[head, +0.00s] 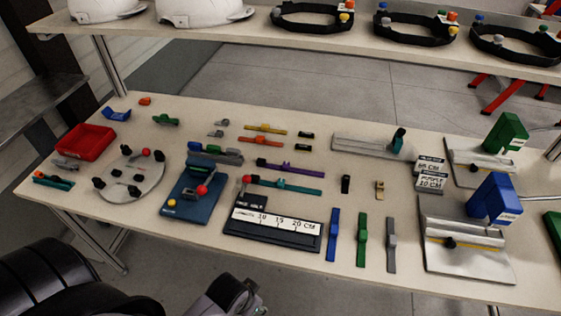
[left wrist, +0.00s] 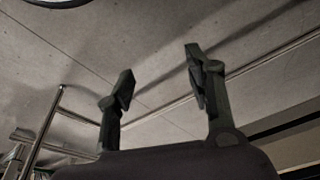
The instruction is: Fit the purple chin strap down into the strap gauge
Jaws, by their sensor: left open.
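The purple chin strap (head: 290,168) lies flat near the middle of the table in the head view, between a yellow-orange strap and a teal strap. A black board with a white scale marked 10, 15, 20 CM (head: 275,219), which looks like the strap gauge, lies in front of it near the table's front edge. No strap shows on its scale. My left gripper (left wrist: 160,76) is open and empty in the left wrist view, with floor behind its fingers. It is away from the strap. My right gripper cannot be made out.
A blue fixture (head: 193,196) and a round grey plate (head: 129,182) stand left of the gauge. Blue, green and grey straps (head: 363,240) lie to its right. A long grey fixture (head: 360,146) is behind. Blue (head: 494,199) and green blocks stand at right.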

